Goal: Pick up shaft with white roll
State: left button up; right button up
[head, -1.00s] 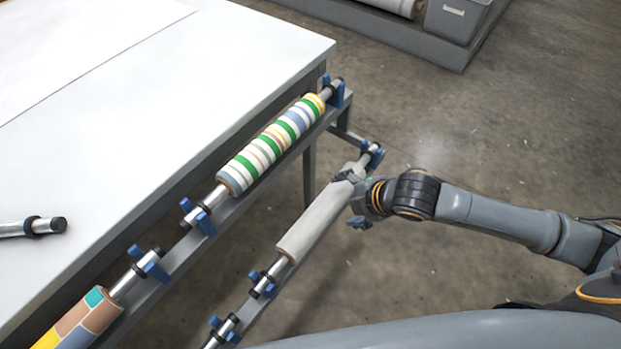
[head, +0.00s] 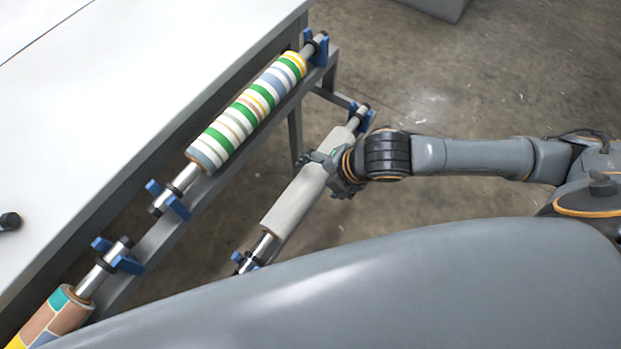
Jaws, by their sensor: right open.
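The shaft with the white roll (head: 292,205) lies slanted on the lower rail, its metal ends resting in blue holders. My right gripper (head: 325,172) comes in from the right and is open at the upper half of the white roll. One finger shows over the roll's top and another part is at its right side. Whether the fingers touch the roll is hard to tell. My left gripper is not in view.
A striped roll (head: 247,115) lies on the upper rail beside the white table (head: 130,90). A patchwork-coloured roll (head: 62,312) lies at lower left. Blue holders (head: 170,200) stick up along the rails. Open concrete floor (head: 480,70) is at upper right.

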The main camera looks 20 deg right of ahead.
aim_at(316, 179)
jog(key=x, duration=0.5)
jog(key=shift+w+f, duration=0.1)
jog(key=shift+f, duration=0.25)
jog(key=c, duration=1.6)
jog(key=shift+r, duration=0.1)
jog(key=shift+c, duration=0.4)
jog(key=shift+r, duration=0.1)
